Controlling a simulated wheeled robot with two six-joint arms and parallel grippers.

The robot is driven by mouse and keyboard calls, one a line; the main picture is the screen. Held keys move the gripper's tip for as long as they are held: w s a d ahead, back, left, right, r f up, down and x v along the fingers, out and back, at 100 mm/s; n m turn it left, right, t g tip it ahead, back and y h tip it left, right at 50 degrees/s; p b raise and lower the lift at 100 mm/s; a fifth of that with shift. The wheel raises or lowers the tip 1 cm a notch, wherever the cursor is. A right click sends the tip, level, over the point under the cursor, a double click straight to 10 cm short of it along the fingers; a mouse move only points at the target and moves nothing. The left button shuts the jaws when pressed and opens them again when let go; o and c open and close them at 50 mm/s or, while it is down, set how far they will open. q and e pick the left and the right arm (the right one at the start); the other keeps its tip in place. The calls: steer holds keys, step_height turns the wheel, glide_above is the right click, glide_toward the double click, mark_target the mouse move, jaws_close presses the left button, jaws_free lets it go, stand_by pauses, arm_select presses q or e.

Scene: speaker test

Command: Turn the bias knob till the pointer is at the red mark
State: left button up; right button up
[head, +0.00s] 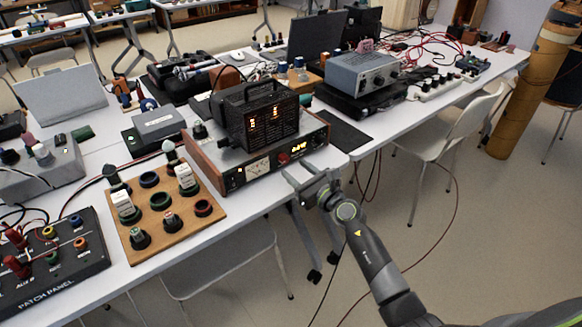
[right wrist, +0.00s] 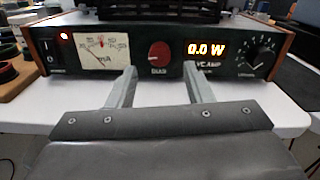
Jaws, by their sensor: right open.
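The amplifier (head: 240,170) has wooden side panels and a dark front, and stands at the table's front edge. Its red bias knob (right wrist: 159,53) sits mid-panel in the right wrist view; it also shows in the head view (head: 283,158). The white mA meter (right wrist: 103,52) is left of the knob, with a red mark near the top of its scale; the pointer is too fine to read surely. My right gripper (right wrist: 160,69) is open and empty, its two fingers in front of and below the knob, apart from it. My left gripper is not in view.
A lit display (right wrist: 207,49) reads 0.0 W, with a dial (right wrist: 256,57) at its right. A black caged unit (head: 262,118) stands on top of the amplifier.

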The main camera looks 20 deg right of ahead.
mark_target(286, 162)
steer(key=shift+x, duration=1.55)
steer(key=c, duration=1)
